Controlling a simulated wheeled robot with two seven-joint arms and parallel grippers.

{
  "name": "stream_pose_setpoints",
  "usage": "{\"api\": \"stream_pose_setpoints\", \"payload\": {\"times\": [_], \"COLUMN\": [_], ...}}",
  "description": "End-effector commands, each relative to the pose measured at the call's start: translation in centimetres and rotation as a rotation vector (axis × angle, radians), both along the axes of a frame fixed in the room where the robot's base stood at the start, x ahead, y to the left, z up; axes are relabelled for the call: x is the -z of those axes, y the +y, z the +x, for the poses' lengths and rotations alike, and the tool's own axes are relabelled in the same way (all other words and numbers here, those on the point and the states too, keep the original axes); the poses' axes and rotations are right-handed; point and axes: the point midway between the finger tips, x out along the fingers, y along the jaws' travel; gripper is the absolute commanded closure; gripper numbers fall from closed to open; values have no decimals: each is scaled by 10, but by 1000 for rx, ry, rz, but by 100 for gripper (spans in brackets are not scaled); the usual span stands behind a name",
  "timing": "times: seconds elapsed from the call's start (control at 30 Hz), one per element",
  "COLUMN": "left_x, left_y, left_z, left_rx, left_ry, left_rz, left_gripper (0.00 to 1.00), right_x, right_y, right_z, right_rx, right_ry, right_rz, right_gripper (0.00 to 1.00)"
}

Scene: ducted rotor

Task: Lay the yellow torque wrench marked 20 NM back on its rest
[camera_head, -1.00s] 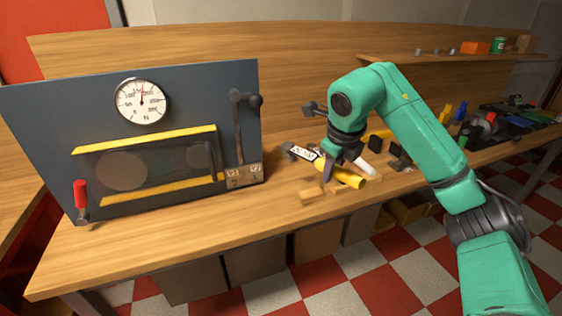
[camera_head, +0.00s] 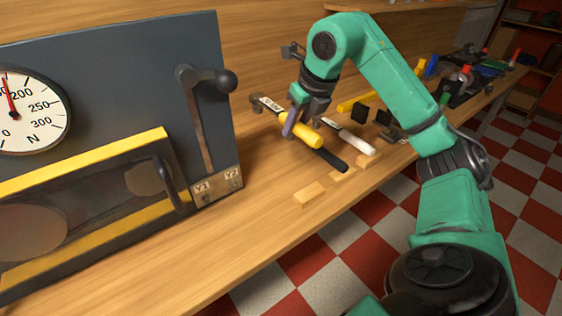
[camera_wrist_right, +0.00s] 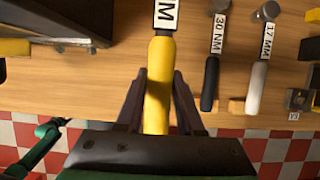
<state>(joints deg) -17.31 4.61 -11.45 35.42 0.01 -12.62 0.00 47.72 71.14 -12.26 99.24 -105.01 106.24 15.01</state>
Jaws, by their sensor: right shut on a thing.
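The yellow-handled torque wrench (camera_head: 300,131) has a white label, of which only "M" with part of another letter shows clearly in the right wrist view (camera_wrist_right: 165,14). My right gripper (camera_head: 292,125) is shut on its yellow handle, with a finger on each side. The wrench appears held above the bench and covers part of the black-handled wrench (camera_head: 331,159) in the head view. That wrench is labelled 30 NM in the wrist view (camera_wrist_right: 210,82). A bare pale wooden block (camera_head: 309,194) lies nearer the bench's front edge. My left gripper is not in view.
A white-handled wrench (camera_head: 350,138) labelled 17 MM lies right of the black one. The dark panel (camera_head: 120,75) with gauge (camera_head: 25,110) and lever (camera_head: 203,120) stands on the left. The bench front between panel and wooden blocks is clear.

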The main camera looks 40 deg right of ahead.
Motion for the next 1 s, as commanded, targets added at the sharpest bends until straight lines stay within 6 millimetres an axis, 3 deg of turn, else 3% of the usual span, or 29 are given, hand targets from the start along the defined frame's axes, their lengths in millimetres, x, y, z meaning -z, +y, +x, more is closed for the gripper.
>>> {"api": "stream_pose_setpoints", "payload": {"times": [0.03,0.2,0.5,0.93,0.97,1.0], "left_x": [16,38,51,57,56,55], "left_y": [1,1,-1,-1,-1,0], "left_z": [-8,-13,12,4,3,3], "left_rx": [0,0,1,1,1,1], "left_ry": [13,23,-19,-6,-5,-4], "left_rz": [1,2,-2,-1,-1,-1], "left_gripper": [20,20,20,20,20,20], "right_x": [26,80,131,142,141,141], "right_y": [-1,0,0,0,0,0], "right_z": [0,0,1,2,1,1], "right_rx": [1,0,-1,0,-1,-1], "right_ry": [6,3,0,-4,-1,-1], "right_rz": [-3,-2,1,-1,-1,-1], "right_gripper": [100,100,100,100,52,37]}}
